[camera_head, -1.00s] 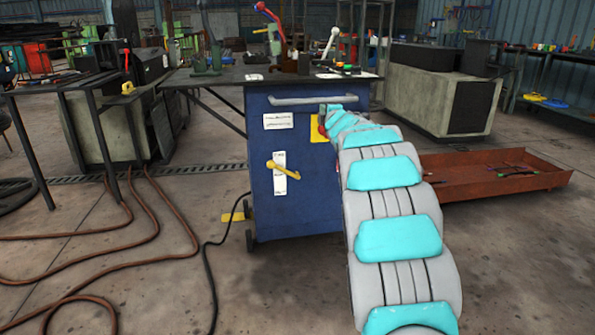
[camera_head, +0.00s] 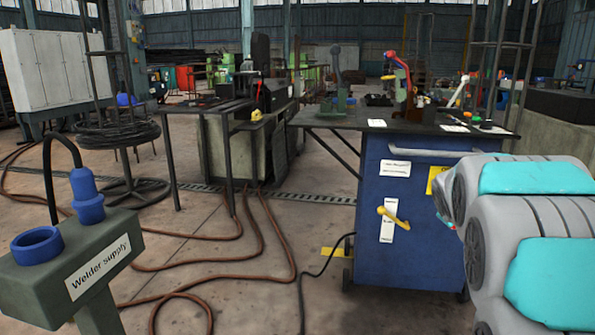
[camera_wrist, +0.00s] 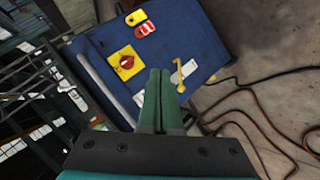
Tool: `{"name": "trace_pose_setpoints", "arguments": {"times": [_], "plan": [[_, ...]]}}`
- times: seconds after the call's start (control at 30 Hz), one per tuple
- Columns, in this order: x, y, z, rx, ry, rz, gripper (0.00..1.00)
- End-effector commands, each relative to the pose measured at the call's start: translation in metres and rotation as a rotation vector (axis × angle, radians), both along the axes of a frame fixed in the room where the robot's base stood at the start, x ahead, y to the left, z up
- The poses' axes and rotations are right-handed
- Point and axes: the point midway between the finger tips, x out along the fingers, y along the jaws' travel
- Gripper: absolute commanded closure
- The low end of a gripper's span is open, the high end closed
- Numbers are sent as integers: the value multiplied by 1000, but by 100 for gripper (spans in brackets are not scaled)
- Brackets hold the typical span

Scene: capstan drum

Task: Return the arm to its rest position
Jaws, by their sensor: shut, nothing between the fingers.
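My gripper (camera_wrist: 158,75) shows in the wrist view as two green fingers pressed together, with nothing between them. It points toward the blue cabinet, apart from it as far as I can tell. My grey and turquoise arm fills the right edge of the head view, and its gripper end is hidden there. The blue cabinet (camera_head: 395,250) stands left of the arm, with a yellow lever handle (camera_head: 393,216) on its front. In the wrist view the cabinet also shows a red rotary switch on a yellow plate (camera_wrist: 126,61), left of the fingers.
A green post labelled "Welder supply" (camera_head: 95,268) with a blue plug and socket stands at the near left. Brown hoses (camera_head: 240,285) lie across the floor between it and the cabinet. A dark table (camera_head: 210,106) stands behind. Tools lie on the cabinet's worktop (camera_head: 375,123).

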Motion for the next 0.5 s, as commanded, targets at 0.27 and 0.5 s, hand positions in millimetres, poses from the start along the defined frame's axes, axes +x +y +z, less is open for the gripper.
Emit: {"name": "trace_pose_setpoints", "arguments": {"times": [0.27,0.5], "plan": [[-156,88,-48,338,267,-218,100],[-300,165,-82,542,535,-377,100]]}}
